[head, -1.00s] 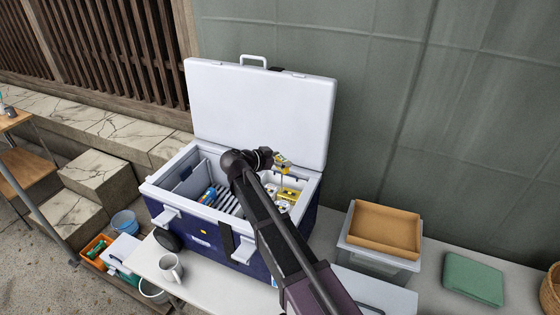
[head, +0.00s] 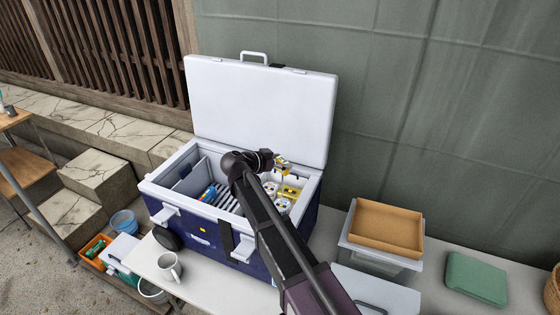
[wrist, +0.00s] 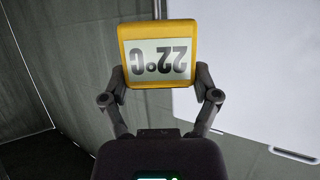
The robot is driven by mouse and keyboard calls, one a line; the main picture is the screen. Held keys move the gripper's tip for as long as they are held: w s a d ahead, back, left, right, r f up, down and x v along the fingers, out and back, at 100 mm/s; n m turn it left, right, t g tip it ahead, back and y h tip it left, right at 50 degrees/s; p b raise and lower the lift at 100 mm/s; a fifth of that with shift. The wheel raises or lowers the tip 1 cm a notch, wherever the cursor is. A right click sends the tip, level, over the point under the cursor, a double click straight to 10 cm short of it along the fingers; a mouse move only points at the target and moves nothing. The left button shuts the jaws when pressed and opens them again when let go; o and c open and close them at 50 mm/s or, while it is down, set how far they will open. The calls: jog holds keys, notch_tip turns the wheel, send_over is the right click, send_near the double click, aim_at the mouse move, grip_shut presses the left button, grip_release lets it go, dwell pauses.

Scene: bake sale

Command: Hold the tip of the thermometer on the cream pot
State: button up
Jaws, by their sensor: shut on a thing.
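The thermometer (wrist: 160,55) is a yellow block whose screen reads 22 °C, upside down in the wrist view. My gripper (wrist: 159,82) is shut on its sides. In the head view the thermometer (head: 282,160) is small, over the right part of the open cool box (head: 152,189). Its tip is too small to make out, so I cannot tell whether it touches anything. White round pots (head: 283,205) stand in the right part of the box, below the gripper. I cannot tell which one is the cream pot; my arm hides part of that area.
The box's white lid (head: 258,105) stands open behind my gripper. Yellow items (head: 291,190) lie beside the pots, and a blue item (head: 208,193) lies further left. A white mug (head: 169,268) stands in front. A bin with a brown tray (head: 386,228) stands right.

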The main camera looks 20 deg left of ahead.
aim_at(280, 172)
jog(key=shift+f+b, duration=2.1)
jog(key=shift+f, duration=0.2)
dwell(5.7)
